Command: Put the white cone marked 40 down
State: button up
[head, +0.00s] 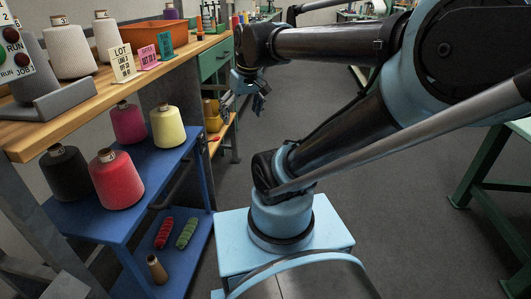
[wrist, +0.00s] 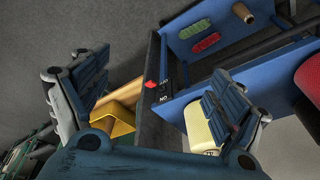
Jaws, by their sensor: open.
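My gripper (head: 252,92) is open and empty, to the right of the wooden bench in the head view. Its two fingers also show in the wrist view (wrist: 155,100), spread apart with nothing between them in their grasp. Two white cones stand upright on the bench: a larger one (head: 70,50) and one further back (head: 106,40). No 40 can be read on either. A cream cone (head: 168,127) stands on the blue cart's top shelf; it is partly hidden behind the right finger in the wrist view (wrist: 198,128).
The blue cart (head: 168,168) also bears magenta, black and red cones, with skeins and a brown cone on its lower shelf. The bench (head: 60,118) bears small signs (head: 124,63), an orange bin (head: 141,33) and a button panel (head: 12,50).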

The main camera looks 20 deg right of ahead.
jog(key=s+d+f+m, duration=0.1)
jog(key=s+d+f, duration=0.2)
jog(key=s+f, duration=0.1)
jog(key=s+d+f+m+h, duration=0.1)
jog(key=s+d+f+m, duration=0.1)
jog(key=f, duration=0.5)
jog(key=shift+s+d+f+m, duration=0.25)
jog(key=shift+s+d, duration=0.4)
jog(key=shift+s, duration=0.45)
jog(key=shift+w, duration=0.1)
